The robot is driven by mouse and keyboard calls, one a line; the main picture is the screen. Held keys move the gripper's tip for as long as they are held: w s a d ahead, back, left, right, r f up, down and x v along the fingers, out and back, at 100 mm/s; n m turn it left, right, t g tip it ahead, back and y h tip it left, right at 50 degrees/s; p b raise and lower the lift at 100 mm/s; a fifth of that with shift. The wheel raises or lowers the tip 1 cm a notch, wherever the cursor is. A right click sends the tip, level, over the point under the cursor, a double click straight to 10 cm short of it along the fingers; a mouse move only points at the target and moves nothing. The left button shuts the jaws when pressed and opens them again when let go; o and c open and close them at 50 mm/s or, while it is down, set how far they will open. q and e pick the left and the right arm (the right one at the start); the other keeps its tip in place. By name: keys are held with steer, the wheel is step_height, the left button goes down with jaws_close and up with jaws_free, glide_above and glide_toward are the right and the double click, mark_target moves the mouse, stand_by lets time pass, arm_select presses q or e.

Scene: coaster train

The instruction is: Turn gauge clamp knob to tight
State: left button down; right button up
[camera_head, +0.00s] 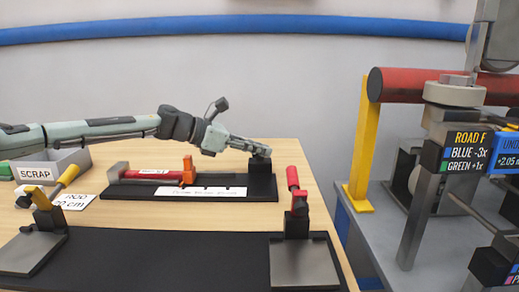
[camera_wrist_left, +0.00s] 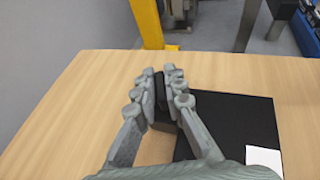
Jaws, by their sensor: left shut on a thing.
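The gauge (camera_head: 225,190) is a black base on the wooden table, with a red bar (camera_head: 150,174), an orange piece and a white printed strip. The black clamp knob (camera_head: 262,163) stands at its right end. My left gripper (camera_head: 254,147) reaches in from the left and is shut on the knob. In the left wrist view the fingers of my left gripper (camera_wrist_left: 164,90) close around the dark knob (camera_wrist_left: 159,88), which they partly cover. I cannot read the knob's turn angle. My right gripper is not in view.
A grey SCRAP bin (camera_head: 65,160) stands at the left. In front lies a black mat (camera_head: 170,258) with a yellow-handled clamp (camera_head: 45,215) and a red-handled clamp (camera_head: 297,205). A grey machine (camera_head: 430,140) with a red roller stands beyond the table's right edge.

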arm_select(q)
steer(key=c, duration=1.6)
jaws_free()
steer(key=v, duration=1.2)
